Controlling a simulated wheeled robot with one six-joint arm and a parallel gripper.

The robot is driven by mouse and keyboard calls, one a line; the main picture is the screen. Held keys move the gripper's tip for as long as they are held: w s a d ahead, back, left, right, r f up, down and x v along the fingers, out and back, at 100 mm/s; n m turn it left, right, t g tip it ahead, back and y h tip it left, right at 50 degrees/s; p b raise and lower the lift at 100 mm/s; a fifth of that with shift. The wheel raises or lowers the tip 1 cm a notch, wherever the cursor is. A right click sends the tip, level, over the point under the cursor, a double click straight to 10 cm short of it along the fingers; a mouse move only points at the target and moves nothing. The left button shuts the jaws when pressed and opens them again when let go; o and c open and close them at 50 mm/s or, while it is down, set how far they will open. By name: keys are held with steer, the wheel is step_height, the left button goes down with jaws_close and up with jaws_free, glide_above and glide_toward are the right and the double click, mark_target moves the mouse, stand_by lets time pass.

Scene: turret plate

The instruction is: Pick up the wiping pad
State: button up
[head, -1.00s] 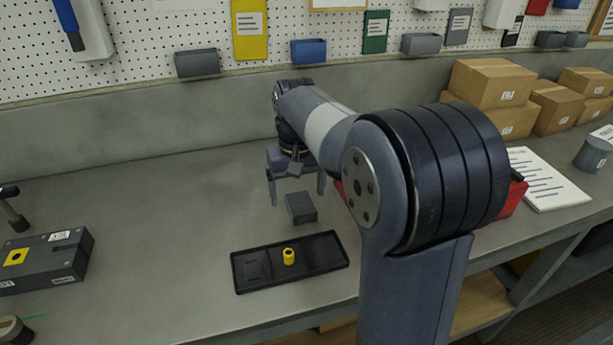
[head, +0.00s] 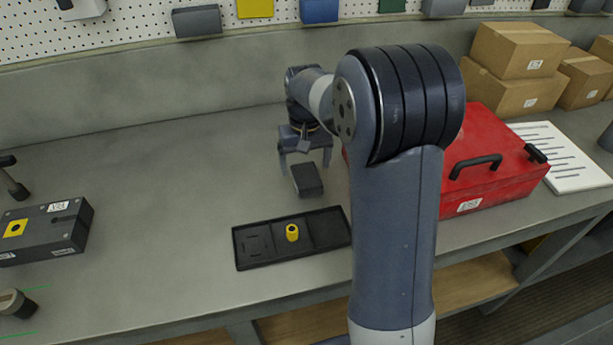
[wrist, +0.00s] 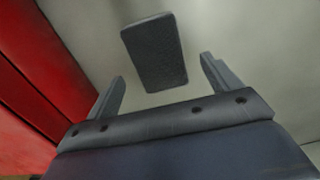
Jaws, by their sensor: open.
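The wiping pad is a small dark grey block (head: 308,180) on the grey bench, behind the black tray. My gripper (head: 305,167) is open and empty just above and behind the pad in the head view. In the wrist view the pad (wrist: 154,52) lies ahead of the open fingers (wrist: 163,88), roughly in line with the gap between them and slightly tilted. It does not touch either finger there. The exact height of the fingers over the bench is hard to tell.
A black tray (head: 262,263) holding a yellow cylinder (head: 292,232) lies in front of the pad. A red toolbox (head: 500,175) stands right, close beside my gripper in the wrist view (wrist: 45,85). A dark box (head: 50,232) lies left. Bench left of the pad is clear.

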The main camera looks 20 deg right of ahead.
mark_target(306, 173)
steer(key=shift+f, duration=1.35)
steer(key=shift+c, duration=0.6)
steer(key=c, duration=1)
steer(key=shift+o, duration=0.2)
step_height(306, 173, up, 10)
